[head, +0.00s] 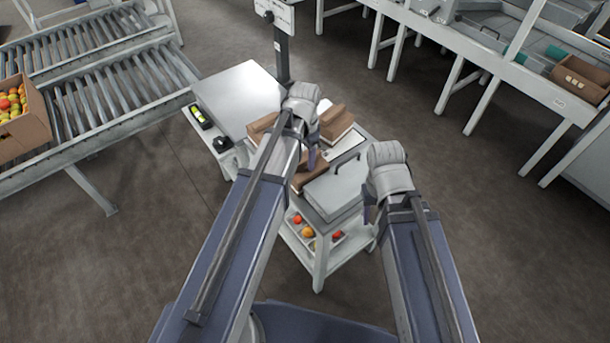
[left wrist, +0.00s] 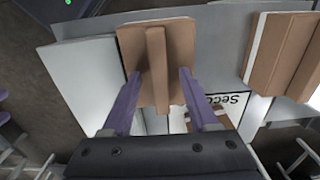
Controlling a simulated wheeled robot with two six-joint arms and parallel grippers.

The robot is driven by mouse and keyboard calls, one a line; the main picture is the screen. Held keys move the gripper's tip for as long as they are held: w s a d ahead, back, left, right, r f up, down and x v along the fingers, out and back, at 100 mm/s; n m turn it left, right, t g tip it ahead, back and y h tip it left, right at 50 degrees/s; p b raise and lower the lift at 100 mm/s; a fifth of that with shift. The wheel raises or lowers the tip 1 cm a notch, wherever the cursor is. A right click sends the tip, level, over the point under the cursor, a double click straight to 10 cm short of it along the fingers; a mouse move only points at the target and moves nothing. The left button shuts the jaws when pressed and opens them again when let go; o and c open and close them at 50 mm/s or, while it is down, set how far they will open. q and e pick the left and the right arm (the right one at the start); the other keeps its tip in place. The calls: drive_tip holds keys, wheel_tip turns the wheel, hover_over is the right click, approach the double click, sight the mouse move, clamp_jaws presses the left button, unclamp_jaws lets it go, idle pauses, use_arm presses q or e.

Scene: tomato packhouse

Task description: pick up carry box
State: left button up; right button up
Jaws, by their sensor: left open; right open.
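Several brown-topped carry boxes stand on the cart, each with a raised ridge along its top. In the left wrist view, one carry box (left wrist: 132,47) lies ahead, its ridge (left wrist: 156,55) lined up between my open fingers with a gap on both sides. My left gripper (left wrist: 159,76) holds nothing. In the head view, my left gripper (head: 307,160) hangs over the boxes and partly hides them. Another carry box (left wrist: 268,55) stands to the right in the wrist view. My right gripper (head: 371,204) is open and empty by the right side of the grey box.
A grey box (head: 330,192) with a dark handle sits at the cart's near end. A pale flat panel (head: 240,92) adjoins behind left. A roller conveyor (head: 120,97) carries a tomato carton (head: 32,135). White benches (head: 500,70) stand right; floor between is clear.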

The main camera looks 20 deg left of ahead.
use_arm(q)
drive_tip(key=shift+r, duration=0.1)
clamp_jaws()
idle(0.3)
idle(0.4)
